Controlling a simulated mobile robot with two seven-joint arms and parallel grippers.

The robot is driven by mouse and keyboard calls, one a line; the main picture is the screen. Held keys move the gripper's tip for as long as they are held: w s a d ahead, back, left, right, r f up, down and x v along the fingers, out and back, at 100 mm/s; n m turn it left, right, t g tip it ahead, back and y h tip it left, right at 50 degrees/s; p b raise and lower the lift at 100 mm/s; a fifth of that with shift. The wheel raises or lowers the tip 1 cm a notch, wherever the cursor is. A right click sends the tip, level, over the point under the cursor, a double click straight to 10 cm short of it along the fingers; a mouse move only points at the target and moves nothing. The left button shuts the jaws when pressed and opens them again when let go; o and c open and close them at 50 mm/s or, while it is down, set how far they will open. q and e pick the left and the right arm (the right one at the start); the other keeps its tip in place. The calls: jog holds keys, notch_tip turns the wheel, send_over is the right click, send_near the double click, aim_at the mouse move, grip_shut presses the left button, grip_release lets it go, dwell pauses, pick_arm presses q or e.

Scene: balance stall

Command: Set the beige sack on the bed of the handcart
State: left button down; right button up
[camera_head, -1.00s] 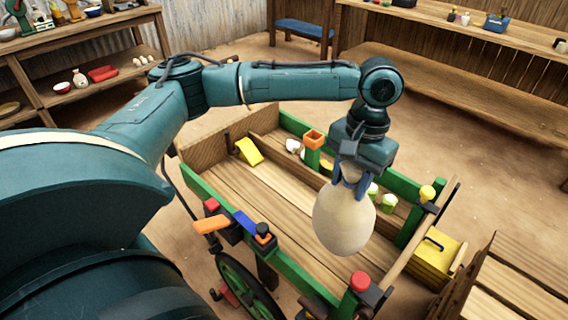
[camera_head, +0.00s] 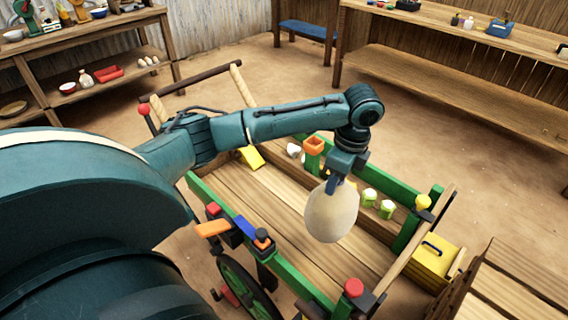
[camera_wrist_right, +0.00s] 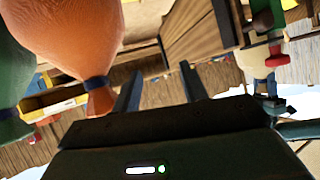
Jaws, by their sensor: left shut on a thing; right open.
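The beige sack (camera_head: 331,213) hangs by its neck from my left gripper (camera_head: 341,183) and looks upright over the bed of the handcart (camera_head: 235,190). My left gripper is shut on the neck. From the head view I cannot tell whether the sack's bottom touches the boards. The sack also shows in the right wrist view (camera_wrist_right: 258,68), with the left gripper at its neck. My right gripper (camera_wrist_right: 160,82) shows in the right wrist view, its two fingers apart with nothing between them. It is not in the head view.
An orange sack (camera_wrist_right: 85,40) and a green sack (camera_wrist_right: 18,85) are close to the right gripper's left finger. In the cart are a yellow wedge (camera_head: 252,157) and several small green-and-white items along the far side. Green rails edge the bed, whose middle boards look clear.

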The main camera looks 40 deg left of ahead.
pick_arm(q)
jog(key=a+f+m, duration=0.3)
jog(key=f+m, duration=0.1)
jog(key=f, duration=0.2)
jog(key=a+f+m+t, duration=0.1)
jog(key=a+f+m, duration=0.2)
jog(key=f, duration=0.4)
jog(key=shift+w+m, duration=0.15)
jog(key=shift+m, duration=0.45)
jog(key=shift+a, duration=0.1)
jog(key=c, duration=1.3)
grip_release()
jog(key=shift+f, duration=0.35)
jog(key=o, duration=0.4)
jog(key=shift+s, duration=0.2)
jog(key=shift+o, duration=0.2)
jog(key=shift+r, duration=0.15)
